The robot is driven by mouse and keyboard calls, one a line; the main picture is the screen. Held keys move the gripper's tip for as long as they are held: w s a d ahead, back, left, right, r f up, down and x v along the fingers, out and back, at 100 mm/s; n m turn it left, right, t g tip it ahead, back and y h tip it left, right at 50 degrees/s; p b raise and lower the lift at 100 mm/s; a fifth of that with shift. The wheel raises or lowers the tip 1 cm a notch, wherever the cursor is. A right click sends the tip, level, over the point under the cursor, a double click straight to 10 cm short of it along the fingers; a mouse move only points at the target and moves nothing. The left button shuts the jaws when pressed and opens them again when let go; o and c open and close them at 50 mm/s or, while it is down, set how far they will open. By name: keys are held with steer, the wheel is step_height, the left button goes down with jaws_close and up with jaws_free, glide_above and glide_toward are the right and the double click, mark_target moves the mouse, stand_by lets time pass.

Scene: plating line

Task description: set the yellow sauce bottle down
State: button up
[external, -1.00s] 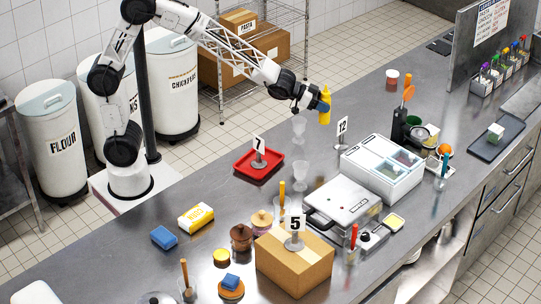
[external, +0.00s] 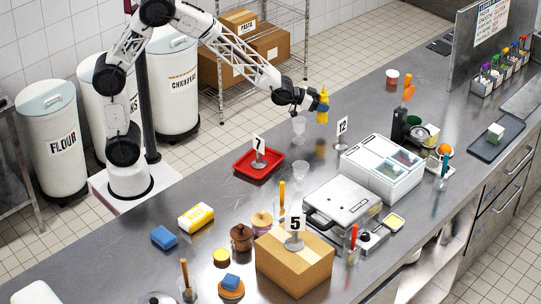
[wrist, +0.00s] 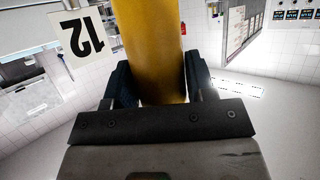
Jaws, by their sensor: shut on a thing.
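The yellow sauce bottle (external: 323,106) is upright in my gripper (external: 317,106), near the far long edge of the steel counter. In the wrist view the bottle (wrist: 154,50) stands between the two dark fingers of my gripper (wrist: 156,85), which are shut on it. The external view does not clearly show whether the bottle's base touches the counter or hangs just above it; a dim yellow reflection shows below it on the steel.
A clear glass (external: 299,126) stands left of the bottle. The number 12 sign (external: 341,130) stands in front to the right, and the number 7 sign (external: 259,150) is on a red tray (external: 243,168). The counter right of the bottle, towards a white-and-red cup (external: 392,77), is clear.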

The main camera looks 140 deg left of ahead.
steer(key=shift+w+a, duration=0.1)
steer(key=w+a+f, duration=0.1)
steer(key=w+a, duration=0.8)
steer(key=a, duration=0.3)
steer(key=shift+w+a+f, duration=0.2)
steer(key=shift+w, duration=0.2)
stand_by(0.4)
steer(key=shift+f, duration=1.75)
steer(key=shift+f, duration=0.1)
steer(key=o, duration=1)
